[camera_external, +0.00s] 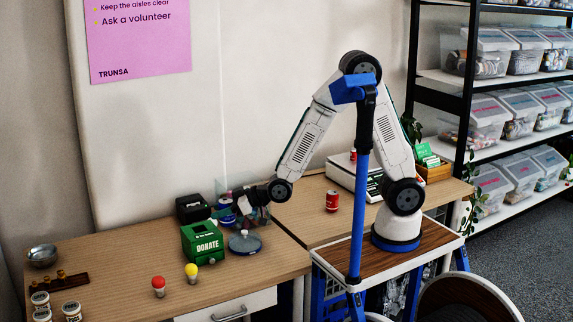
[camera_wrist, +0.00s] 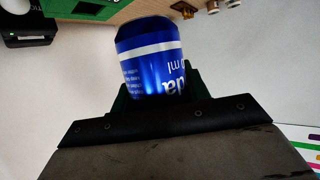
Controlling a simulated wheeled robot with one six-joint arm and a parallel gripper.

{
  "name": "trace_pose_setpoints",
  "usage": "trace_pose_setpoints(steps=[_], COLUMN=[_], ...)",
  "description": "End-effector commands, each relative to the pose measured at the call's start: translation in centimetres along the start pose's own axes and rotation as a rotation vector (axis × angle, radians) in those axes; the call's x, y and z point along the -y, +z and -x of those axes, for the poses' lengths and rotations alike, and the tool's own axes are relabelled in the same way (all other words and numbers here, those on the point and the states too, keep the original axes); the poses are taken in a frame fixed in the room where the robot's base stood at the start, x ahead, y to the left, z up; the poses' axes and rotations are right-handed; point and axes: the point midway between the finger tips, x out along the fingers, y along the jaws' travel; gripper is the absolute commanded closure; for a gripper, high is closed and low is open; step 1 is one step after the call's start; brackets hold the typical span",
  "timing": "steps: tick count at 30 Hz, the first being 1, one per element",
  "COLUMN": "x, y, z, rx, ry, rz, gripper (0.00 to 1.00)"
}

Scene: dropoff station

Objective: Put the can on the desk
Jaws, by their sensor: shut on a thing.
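A blue can with a white band (camera_wrist: 150,60) sits between the dark green fingers of my gripper (camera_wrist: 158,88) in the wrist view. My gripper is shut on it, and the fingers hide its lower part in the picture. In the external view my gripper (camera_external: 241,208) is low over the left desk (camera_external: 130,250), with the blue can (camera_external: 227,215) at its tip, partly hidden behind other things. I cannot tell whether the can touches the desk.
A green donation box (camera_external: 203,243) and a round blue-grey lidded thing (camera_external: 245,243) stand close in front of my gripper. A black box (camera_external: 192,208) is just left. Red (camera_external: 158,286) and yellow (camera_external: 191,272) bulbs stand nearer the front edge. The desk's left middle is clear.

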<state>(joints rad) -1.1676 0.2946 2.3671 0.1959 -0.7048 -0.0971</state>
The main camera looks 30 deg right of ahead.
Motion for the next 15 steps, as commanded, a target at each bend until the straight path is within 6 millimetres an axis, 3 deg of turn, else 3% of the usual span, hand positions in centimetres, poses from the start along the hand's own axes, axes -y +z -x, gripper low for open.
trace_pose_setpoints(steps=[5, 11, 15], x=[-0.4, -5.0, -9.3], y=[-2.3, -2.3, -2.4], z=[0.9, 0.5, 0.5], rx=[-0.002, -0.008, -0.014], ry=[0.008, 0.105, 0.195], rz=[-0.004, -0.046, -0.083], gripper=[0.75, 0.75, 0.75])
